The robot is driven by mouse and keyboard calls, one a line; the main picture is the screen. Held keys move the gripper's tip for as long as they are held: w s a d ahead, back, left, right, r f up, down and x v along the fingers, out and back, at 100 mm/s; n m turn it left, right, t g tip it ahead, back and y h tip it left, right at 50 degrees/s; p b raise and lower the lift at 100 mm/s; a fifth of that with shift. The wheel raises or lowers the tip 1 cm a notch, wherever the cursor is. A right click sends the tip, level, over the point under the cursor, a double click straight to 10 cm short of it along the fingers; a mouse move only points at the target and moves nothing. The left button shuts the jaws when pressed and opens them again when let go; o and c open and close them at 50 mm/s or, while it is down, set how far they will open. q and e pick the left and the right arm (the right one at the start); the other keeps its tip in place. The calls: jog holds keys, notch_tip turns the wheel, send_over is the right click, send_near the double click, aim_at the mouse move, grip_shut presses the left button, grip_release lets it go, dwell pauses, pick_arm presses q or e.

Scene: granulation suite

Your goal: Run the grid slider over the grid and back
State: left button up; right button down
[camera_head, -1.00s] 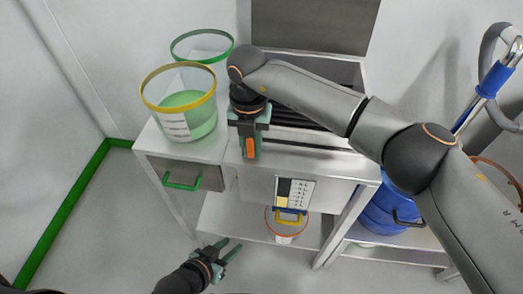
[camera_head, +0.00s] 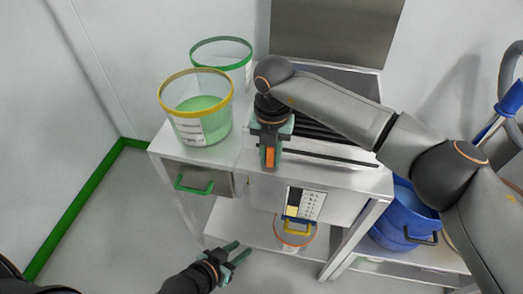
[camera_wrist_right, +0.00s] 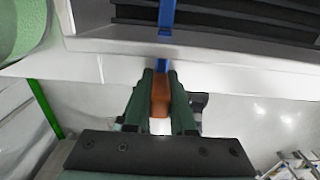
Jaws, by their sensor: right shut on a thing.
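The grid slider has an orange handle (camera_head: 270,156) at the front of the steel bench, left of the control panel. My right gripper (camera_head: 271,160) is shut on this handle, which shows between its fingers in the right wrist view (camera_wrist_right: 160,95). A blue bar (camera_wrist_right: 167,15) runs from the handle away over the bench edge. The grid (camera_head: 325,131) is a set of dark slats in the bench top, to the right of the gripper. Its slats also show in the right wrist view (camera_wrist_right: 225,14), right of the bar. My left gripper (camera_head: 241,254) is open and empty, low in front of the bench.
A yellow-rimmed bucket (camera_head: 203,129) with green contents and a green-rimmed bucket (camera_head: 243,75) stand left of my right gripper. A control panel (camera_head: 306,203) is on the bench front. An orange-rimmed container (camera_head: 292,244) is below it. A blue drum (camera_head: 405,212) stands at right.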

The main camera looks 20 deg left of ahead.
aim_at(370, 183)
jog(key=shift+w+d+r+p, duration=0.15)
jog(key=shift+d+p, duration=0.25)
jog(key=shift+d, duration=1)
jog(key=shift+w+d+p, duration=0.1)
jog(key=shift+d+p, duration=0.3)
jog(key=shift+d, duration=1)
jog(key=shift+d+p, duration=0.5)
jog(key=shift+d, duration=2.25)
jog(key=shift+w, duration=0.1)
jog(key=shift+w+d+p, duration=0.1)
jog(key=shift+d+p, duration=0.2)
jog(key=shift+d, duration=2.3)
jog(key=shift+w+d, duration=0.1)
jog(key=shift+d, duration=3.35)
